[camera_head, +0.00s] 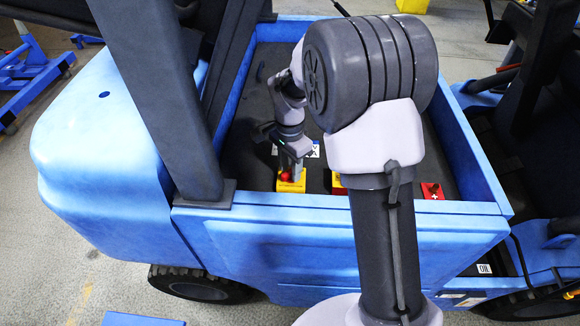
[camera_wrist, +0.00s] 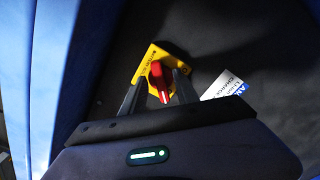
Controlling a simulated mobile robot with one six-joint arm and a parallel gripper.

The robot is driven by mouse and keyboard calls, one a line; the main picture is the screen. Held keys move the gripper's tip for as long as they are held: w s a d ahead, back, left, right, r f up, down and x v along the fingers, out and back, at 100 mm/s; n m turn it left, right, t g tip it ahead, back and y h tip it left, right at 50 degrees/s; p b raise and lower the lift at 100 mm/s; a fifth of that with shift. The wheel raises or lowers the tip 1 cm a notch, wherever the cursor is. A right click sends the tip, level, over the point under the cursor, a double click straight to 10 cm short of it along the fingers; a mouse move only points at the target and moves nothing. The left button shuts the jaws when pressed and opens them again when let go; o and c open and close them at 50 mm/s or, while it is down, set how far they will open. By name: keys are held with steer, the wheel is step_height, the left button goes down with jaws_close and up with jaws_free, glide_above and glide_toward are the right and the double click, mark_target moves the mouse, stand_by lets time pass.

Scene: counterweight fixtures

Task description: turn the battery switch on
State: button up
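The battery switch is a red knob (camera_head: 285,176) on a yellow plate (camera_head: 291,186), inside the blue vehicle's open compartment near its front wall. In the wrist view the red knob (camera_wrist: 162,84) stands in front of the yellow plate (camera_wrist: 146,62), with its lower end toward my gripper. My gripper (camera_head: 291,168) points down at the switch. In the wrist view my gripper (camera_wrist: 160,80) is open, with one dark finger on each side of the knob. A gap shows on the left of the knob; contact on the right is unclear.
A white and blue label (camera_wrist: 228,86) lies right of the switch. Another yellow and red part (camera_head: 338,184) is partly hidden by my arm. A red block with a plus sign (camera_head: 432,191) sits farther right. The blue compartment wall (camera_head: 250,200) and a dark post (camera_head: 165,90) are close by.

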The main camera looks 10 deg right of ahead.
mark_target(290, 171)
step_height(290, 171, up, 17)
steer(key=p, duration=0.6)
steer(key=shift+r, duration=0.15)
steer(key=s+a+r+n+t+y+b, duration=0.1)
steer(key=s+r+n+t, duration=0.2)
steer(key=s, duration=0.9)
steer(key=s+a+r+n+t+y+b, duration=0.1)
steer(key=s+n, duration=0.4)
steer(key=s, duration=0.8)
steer(key=shift+a+r+t+b, duration=0.45)
steer(key=shift+a+r+t, duration=0.2)
steer(key=shift+r+t, duration=0.25)
